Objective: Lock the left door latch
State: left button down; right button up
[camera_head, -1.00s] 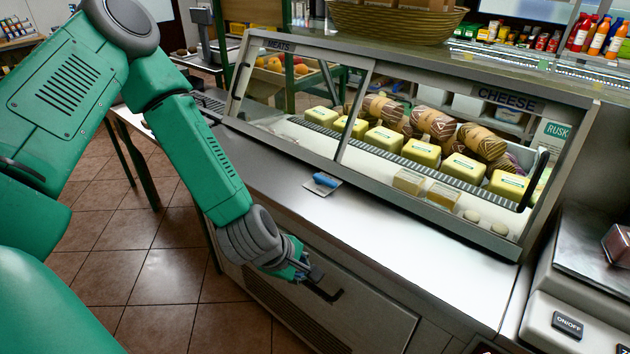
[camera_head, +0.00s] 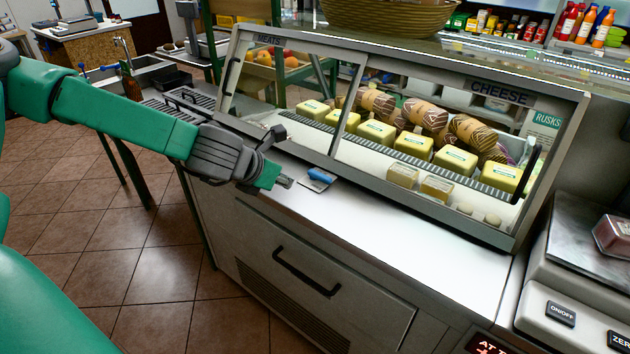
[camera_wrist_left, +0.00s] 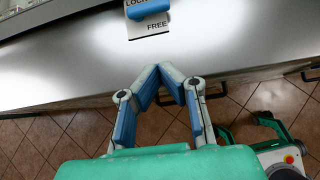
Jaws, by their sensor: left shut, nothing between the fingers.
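The latch is a small blue handle (camera_head: 321,173) on a plate on the steel counter, in front of the meats and cheese case. In the left wrist view the blue handle (camera_wrist_left: 148,10) lies across the plate (camera_wrist_left: 150,30), with "LOCK" above it, partly cut off, and "FREE" below it. My left gripper (camera_head: 287,182) is just left of the latch in the head view, apart from it. In the left wrist view my left gripper's fingers (camera_wrist_left: 172,70) are shut with nothing between them, below the latch and over the counter edge. My right gripper is not in view.
The sloped glass case (camera_head: 340,120) rises behind the latch. A black handle (camera_head: 305,272) sits on the cabinet front below. The counter (camera_head: 400,225) right of the latch is clear. A scale (camera_head: 570,290) stands at the right.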

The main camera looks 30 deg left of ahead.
aim_at(322, 184)
pick_arm(q)
jog(key=b+x, duration=0.1)
jog(key=x, duration=0.4)
jog(key=b+x, duration=0.1)
jog(key=x, duration=0.4)
jog(key=shift+a+f, duration=0.2)
jog(key=shift+f, duration=0.15)
jog(key=w, duration=0.2)
jog(key=shift+w+d+r, duration=0.15)
jog(key=shift+w+r, duration=0.1)
jog(key=shift+w, duration=0.05)
jog(key=shift+w+d+p, duration=0.15)
jog(key=shift+w+p, duration=0.15)
jog(key=shift+w, duration=0.35)
